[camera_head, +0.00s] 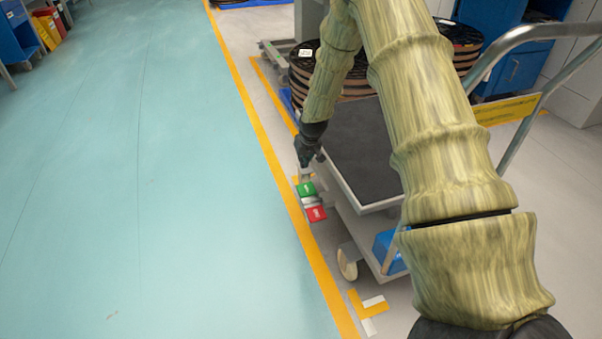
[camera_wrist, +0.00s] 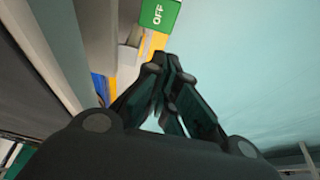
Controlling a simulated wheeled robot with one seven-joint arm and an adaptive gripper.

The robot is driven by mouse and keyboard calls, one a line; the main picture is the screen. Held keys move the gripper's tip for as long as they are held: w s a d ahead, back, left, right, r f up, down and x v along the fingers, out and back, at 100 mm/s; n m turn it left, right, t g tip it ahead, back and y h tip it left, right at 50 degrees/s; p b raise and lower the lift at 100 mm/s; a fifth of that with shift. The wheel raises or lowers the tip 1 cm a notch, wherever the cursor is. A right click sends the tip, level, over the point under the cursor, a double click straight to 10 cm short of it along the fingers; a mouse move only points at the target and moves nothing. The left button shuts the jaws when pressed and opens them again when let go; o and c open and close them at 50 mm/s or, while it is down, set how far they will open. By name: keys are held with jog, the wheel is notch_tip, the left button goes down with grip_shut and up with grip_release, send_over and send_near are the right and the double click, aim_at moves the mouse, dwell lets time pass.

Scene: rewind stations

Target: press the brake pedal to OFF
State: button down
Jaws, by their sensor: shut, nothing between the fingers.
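The brake pedal shows at the cart's lower side in the head view as a green plate (camera_head: 306,189) and a red plate (camera_head: 316,213), with a grey part between them. In the wrist view the green plate (camera_wrist: 160,14) reads OFF and lies at the top, beyond my fingertips. The red plate is not visible there. My gripper (camera_head: 306,160) points downward just above the green plate in the head view. In the wrist view its fingers (camera_wrist: 168,62) are together and empty. A small gap seems to separate the fingertips from the green plate; contact cannot be told.
The cart (camera_head: 352,150) has a dark top, a wheel (camera_head: 347,263) and a curved handle (camera_head: 520,35). Stacked reels (camera_head: 303,75) stand behind it. A yellow floor line (camera_head: 262,118) runs along its left side. The teal floor (camera_head: 130,180) on the left is clear.

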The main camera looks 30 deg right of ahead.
aim_at(300, 185)
jog(key=b+x, duration=0.2)
jog(key=x, duration=0.2)
jog(key=b+x, duration=0.2)
jog(key=x, duration=0.3)
jog(key=b+x, duration=0.2)
jog(key=x, duration=0.2)
jog(key=shift+s+f+b, duration=0.15)
jog(key=shift+f+b, duration=0.25)
jog(key=shift+f, duration=0.1)
jog(key=shift+d+p, duration=0.1)
jog(key=shift+p, duration=0.4)
